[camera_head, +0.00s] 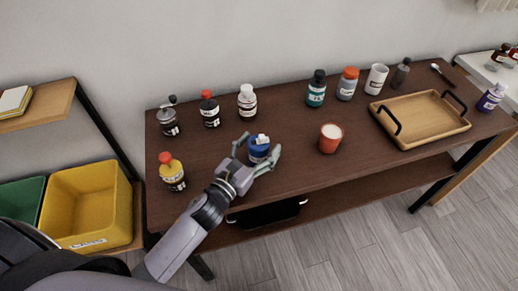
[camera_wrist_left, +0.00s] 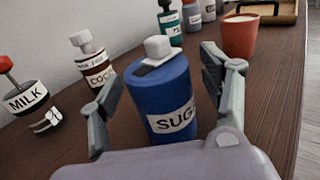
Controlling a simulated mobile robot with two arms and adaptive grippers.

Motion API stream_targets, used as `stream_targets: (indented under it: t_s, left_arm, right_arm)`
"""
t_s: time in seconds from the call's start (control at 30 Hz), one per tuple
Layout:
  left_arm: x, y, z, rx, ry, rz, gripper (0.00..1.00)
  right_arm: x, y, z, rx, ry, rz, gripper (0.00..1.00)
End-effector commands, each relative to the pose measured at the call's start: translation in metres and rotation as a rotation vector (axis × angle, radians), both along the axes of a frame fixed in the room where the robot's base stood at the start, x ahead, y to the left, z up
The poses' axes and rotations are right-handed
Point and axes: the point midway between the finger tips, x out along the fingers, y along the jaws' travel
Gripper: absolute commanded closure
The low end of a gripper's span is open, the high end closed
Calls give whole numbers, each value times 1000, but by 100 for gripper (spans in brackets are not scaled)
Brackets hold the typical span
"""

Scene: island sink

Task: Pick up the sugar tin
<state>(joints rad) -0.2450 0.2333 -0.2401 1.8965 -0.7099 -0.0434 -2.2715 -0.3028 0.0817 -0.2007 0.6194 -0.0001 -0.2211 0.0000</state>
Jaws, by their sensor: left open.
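The sugar tin (camera_head: 259,146) is a blue cylinder with a white label and a white knob on top. It stands upright on the dark brown table (camera_head: 225,158), near the front edge. In the left wrist view the tin (camera_wrist_left: 165,97) fills the middle, and its label reads "SUG". My left gripper (camera_head: 257,155) is open, with one finger on each side of the tin. In the left wrist view the gripper (camera_wrist_left: 168,105) shows a gap between the left finger and the tin; the right finger is close to it. My right gripper is not in view.
A red cup (camera_head: 330,138) stands right of the tin. The white-capped cocoa bottle (camera_head: 247,102) and the milk bottle (camera_head: 209,108) stand behind. A yellow bottle (camera_head: 173,172) is at the left front. A wooden tray (camera_head: 425,133) lies at right.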

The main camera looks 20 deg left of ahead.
Motion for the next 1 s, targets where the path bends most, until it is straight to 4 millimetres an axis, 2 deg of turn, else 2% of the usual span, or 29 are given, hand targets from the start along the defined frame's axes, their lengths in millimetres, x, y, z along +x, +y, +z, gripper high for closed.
stream_targets:
  t_s: [0.27,1.0]
  left_arm:
    - [2,0,-1,-1,1,0,30]
    - [2,0,0,0,0,0,80]
  right_arm:
    - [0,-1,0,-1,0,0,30]
    - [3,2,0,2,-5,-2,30]
